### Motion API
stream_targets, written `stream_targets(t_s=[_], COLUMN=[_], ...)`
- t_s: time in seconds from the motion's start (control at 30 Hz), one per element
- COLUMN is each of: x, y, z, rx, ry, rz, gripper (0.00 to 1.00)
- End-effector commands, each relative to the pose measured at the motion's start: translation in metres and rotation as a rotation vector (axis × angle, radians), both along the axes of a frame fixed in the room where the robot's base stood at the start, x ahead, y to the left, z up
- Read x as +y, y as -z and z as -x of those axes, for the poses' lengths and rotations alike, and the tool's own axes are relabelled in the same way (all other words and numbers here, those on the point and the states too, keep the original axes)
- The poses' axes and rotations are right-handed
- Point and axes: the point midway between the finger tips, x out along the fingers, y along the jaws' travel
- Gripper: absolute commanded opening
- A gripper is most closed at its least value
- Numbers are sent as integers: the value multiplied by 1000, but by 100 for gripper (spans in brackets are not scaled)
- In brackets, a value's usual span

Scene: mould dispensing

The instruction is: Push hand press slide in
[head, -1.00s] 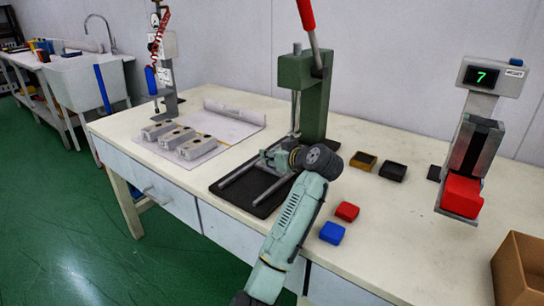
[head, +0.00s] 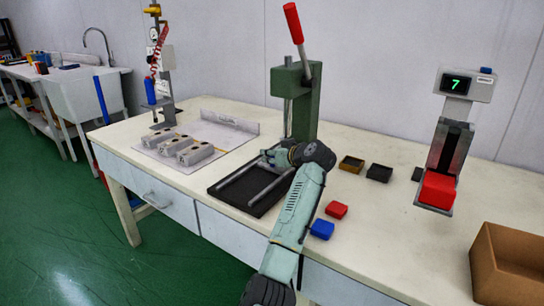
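The green hand press (head: 306,105) stands upright on the table, its red-handled lever (head: 294,24) raised. Two slide rails (head: 240,176) run out from its foot toward the table's front over a black base plate (head: 262,202). My gripper (head: 268,157) is low at the rear of the rails, close in front of the press column. My wrist covers much of it, so I cannot see whether the fingers are open or shut. The slide itself is mostly hidden behind my gripper and wrist, and I cannot tell whether they touch.
Grey mould blocks (head: 195,151) lie on a sheet at left. A red block (head: 336,210) and a blue block (head: 322,229) lie right of my arm. Dark open boxes (head: 379,173) lie behind them. A dispenser showing 7 (head: 466,84) and a cardboard box (head: 482,262) are at right.

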Motion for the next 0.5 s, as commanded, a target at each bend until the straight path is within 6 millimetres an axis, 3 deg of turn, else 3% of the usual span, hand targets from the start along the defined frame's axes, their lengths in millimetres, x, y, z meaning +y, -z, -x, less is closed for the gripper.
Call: stream_targets(t_s=[0.23,0.5], x=[-2,-2], y=[-1,0], z=[0,1], rx=[-1,2], ry=[2,2], rz=[-1,-1], gripper=[45,45])
